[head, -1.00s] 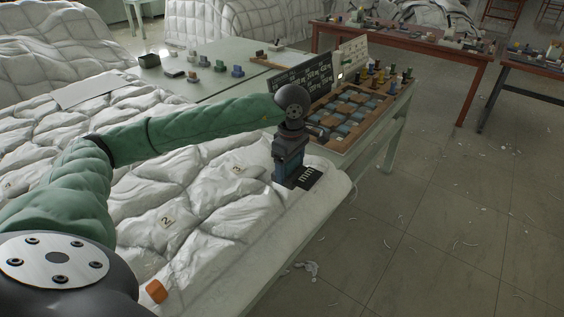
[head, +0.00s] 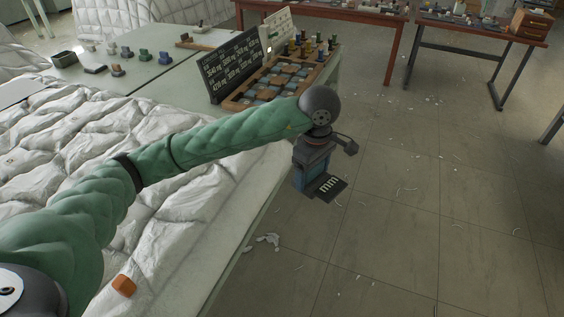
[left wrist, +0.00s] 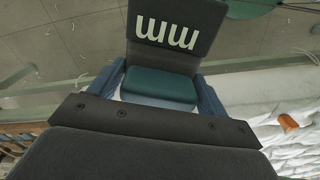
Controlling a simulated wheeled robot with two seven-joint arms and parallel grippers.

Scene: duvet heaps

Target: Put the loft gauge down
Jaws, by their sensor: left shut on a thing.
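The loft gauge, a dark plate with white "mm" marks (head: 328,186), is held in my left gripper (head: 309,180). In the left wrist view the marked plate (left wrist: 178,30) and a teal block (left wrist: 160,86) below it show between blue fingers, which are shut on it. In the head view the gauge appears just right of the pale green table's edge, with floor behind it. Its height and exact distance from the table are hard to tell. My right gripper is not in view.
White quilted duvet heaps (head: 90,150) cover the near table; an orange block (head: 124,286) lies at the front. A sorting tray (head: 240,104) with several pegs and a black number board (head: 236,64) stand farther back. Scraps (head: 268,240) litter the otherwise open floor.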

